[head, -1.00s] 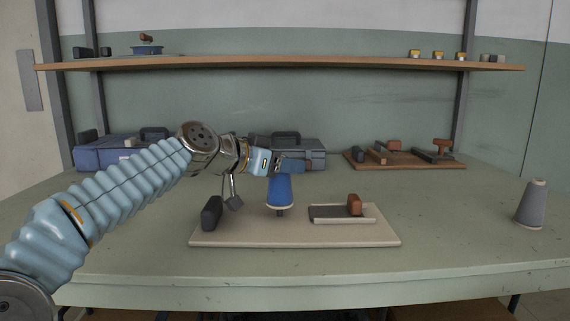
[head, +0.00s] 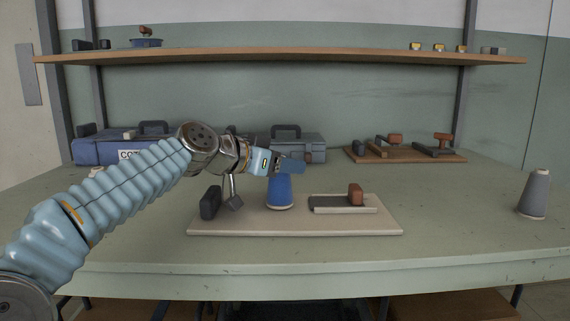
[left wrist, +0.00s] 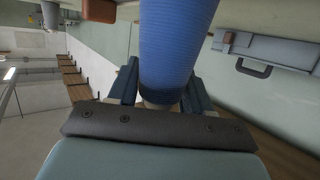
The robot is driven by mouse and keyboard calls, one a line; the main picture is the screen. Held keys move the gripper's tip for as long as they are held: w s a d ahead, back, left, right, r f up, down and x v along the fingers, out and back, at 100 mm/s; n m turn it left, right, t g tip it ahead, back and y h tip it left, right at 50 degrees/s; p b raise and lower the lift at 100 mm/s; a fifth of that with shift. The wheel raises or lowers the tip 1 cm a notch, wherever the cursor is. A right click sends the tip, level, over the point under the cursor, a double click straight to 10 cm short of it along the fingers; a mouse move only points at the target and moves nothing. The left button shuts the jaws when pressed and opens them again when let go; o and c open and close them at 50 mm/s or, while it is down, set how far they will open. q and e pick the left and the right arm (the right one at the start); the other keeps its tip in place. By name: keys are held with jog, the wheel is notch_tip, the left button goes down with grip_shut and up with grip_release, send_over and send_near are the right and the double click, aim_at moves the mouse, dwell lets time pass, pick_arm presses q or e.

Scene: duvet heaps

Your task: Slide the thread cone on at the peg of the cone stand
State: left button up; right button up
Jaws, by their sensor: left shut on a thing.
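The blue thread cone (head: 279,192) stands upright over the pale board of the cone stand (head: 300,229), wide end down. Its lower rim looks at or very near the board. The peg is hidden, so the cone appears to be around it. My left gripper (head: 290,166) is shut on the cone's narrow top. In the left wrist view the blue cone (left wrist: 177,45) sits between the two fingers (left wrist: 160,95). My right gripper is not in view.
On the board are a dark upright block (head: 210,203) at the left and a tray with a brown block (head: 355,195) at the right. A grey cone (head: 534,194) stands far right. Toolboxes (head: 300,148) and a wooden rack (head: 405,156) are behind. The table front is clear.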

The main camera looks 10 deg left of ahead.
pick_arm(q)
jog(key=shift+f, duration=0.2)
jog(key=o, duration=1.2)
jog(key=shift+s+a, duration=0.1)
jog(key=b+v, duration=0.1)
jog(key=v, duration=1.2)
jog(key=shift+s+a+r+b, duration=0.1)
jog(key=shift+s+r+b, duration=0.05)
jog(key=shift+s+b, duration=0.15)
